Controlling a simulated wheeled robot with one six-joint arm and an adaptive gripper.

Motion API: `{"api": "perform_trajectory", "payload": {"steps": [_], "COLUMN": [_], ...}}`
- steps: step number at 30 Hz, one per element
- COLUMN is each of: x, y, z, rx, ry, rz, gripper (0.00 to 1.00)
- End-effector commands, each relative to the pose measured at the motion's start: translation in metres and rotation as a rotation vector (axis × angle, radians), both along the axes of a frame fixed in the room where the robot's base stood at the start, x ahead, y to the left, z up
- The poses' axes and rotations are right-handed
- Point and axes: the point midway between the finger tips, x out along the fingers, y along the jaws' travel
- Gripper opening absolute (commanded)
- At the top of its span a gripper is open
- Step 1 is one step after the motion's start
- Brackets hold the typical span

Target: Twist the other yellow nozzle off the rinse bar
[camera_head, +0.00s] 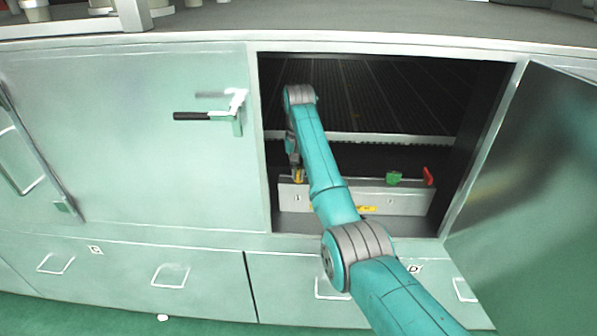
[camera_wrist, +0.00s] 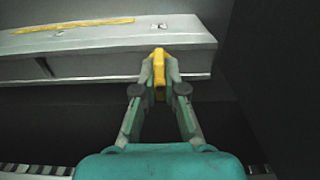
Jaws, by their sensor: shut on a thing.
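My gripper (camera_wrist: 159,70) is shut on a yellow nozzle (camera_wrist: 159,60) at the edge of the rinse bar (camera_wrist: 110,62) in the wrist view. The nozzle stands upright near one end of the bar; whether it is still seated is hidden by the fingers. In the head view my gripper (camera_head: 296,161) reaches down inside the open cabinet, with the yellow nozzle (camera_head: 298,175) at its tip. The light grey rinse bar (camera_head: 403,202) lies low across the opening, its middle partly hidden by my arm. No second yellow nozzle shows.
The cabinet door (camera_head: 535,170) stands open on the right. A dark ribbed rack (camera_head: 385,95) lies above and behind. The left cabinet wall is close to my gripper.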

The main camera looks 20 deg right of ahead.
Motion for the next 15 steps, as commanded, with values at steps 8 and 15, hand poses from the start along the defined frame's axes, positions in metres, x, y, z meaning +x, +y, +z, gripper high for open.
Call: {"api": "perform_trajectory", "payload": {"steps": [8,15], "x": [0.0001,0.0001], "y": [0.0,0.0], "z": [0.0008,0.0052], "rx": [0.0,0.0], "ry": [0.0,0.0], "rz": [-0.001,-0.002], "gripper": [0.0,0.0]}}
